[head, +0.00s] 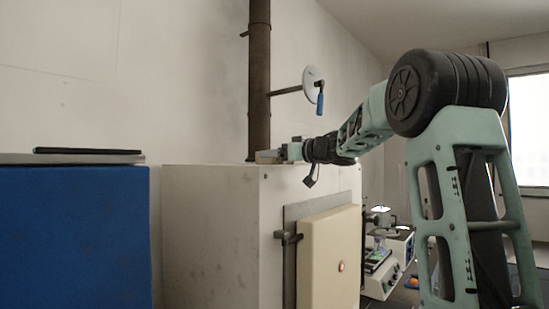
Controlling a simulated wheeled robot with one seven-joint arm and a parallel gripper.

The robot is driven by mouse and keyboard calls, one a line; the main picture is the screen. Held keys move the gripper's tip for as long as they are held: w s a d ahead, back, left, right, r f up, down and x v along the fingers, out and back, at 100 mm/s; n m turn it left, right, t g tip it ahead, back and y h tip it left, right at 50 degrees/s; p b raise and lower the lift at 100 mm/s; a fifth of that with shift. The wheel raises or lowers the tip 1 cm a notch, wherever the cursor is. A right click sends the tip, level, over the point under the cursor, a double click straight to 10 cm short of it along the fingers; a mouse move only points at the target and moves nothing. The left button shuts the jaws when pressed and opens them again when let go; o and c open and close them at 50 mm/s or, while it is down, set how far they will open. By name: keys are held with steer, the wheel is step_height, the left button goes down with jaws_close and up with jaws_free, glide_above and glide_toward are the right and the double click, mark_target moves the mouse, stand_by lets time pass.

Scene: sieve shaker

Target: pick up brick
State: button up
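My gripper (283,152) is at the top of a large white cabinet (215,225), close to the rusty vertical pipe. A small pale tan block (267,157), which looks like the brick, shows at the fingertips on the cabinet top. It is small and partly covered by my gripper. I cannot tell whether the fingers are open or shut on it, or whether it is lifted off the surface.
A rusty pipe (259,80) rises behind the cabinet, with a disc and blue-handled crank (320,100) on an arm. The cabinet has a cream door (330,262). A blue unit (75,235) with a flat dark object (88,151) stands at left. Lab equipment (383,255) stands beyond.

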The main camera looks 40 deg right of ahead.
steer(key=c, duration=1.2)
steer(key=shift+c, duration=0.2)
